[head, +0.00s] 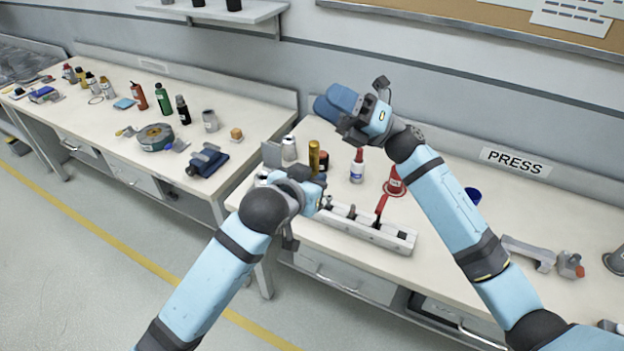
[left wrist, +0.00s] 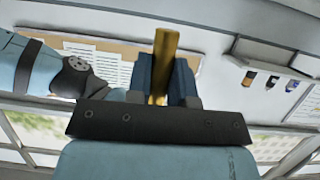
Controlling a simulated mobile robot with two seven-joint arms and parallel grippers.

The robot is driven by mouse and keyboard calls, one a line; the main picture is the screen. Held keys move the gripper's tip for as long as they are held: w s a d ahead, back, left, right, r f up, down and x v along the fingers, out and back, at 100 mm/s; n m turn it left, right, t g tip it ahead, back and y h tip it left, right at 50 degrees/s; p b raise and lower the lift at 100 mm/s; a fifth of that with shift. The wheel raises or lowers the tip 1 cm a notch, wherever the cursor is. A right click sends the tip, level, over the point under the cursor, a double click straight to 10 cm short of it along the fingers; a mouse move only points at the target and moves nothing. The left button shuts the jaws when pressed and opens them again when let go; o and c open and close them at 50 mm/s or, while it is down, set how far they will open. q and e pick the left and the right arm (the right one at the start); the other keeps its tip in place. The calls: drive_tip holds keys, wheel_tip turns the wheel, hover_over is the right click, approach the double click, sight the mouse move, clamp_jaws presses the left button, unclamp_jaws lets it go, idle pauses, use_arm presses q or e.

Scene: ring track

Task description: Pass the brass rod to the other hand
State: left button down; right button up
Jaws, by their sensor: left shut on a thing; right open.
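The brass rod (head: 314,157) stands roughly upright in my left gripper (head: 308,180), its golden upper end showing above the fingers in the head view. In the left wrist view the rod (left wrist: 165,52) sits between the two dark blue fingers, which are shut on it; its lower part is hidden. My right gripper (head: 334,103) is above and slightly right of the rod, with blue fingers pointing left. It is open and empty, clearly apart from the rod.
A PRESS sign (head: 515,162) is behind. The left bench (head: 110,90) holds several bottles and tools.

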use_arm(q)
drive_tip(key=shift+a+r, duration=0.1)
use_arm(e)
drive_tip(key=s+d+f+m+t+h, duration=0.3)
drive_tip(key=f+m+t+h, duration=0.2)
drive_tip(key=f+m, duration=0.35)
drive_tip(key=s+d+f+m+t+h, duration=0.25)
drive_tip(key=f+m+t+h, duration=0.25)
drive_tip(key=f+m, duration=0.4)
drive_tip(key=s+d+f+m+t+h, duration=0.25)
drive_tip(key=f+m+t+h, duration=0.2)
drive_tip(key=f+m, duration=0.5)
drive_tip(key=s+d+f+m+g+h, duration=0.2)
drive_tip(key=s+f+m+g+h, duration=0.1)
drive_tip(key=s+f, duration=0.5)
drive_tip(key=s+d+f+m+g+h, duration=0.2)
drive_tip(key=s+f+m, duration=0.6)
drive_tip(key=s, duration=0.5)
drive_tip(key=g+h, duration=0.1)
drive_tip(key=g, duration=0.1)
drive_tip(key=shift+g, duration=0.35)
drive_tip(key=shift+s, duration=0.1)
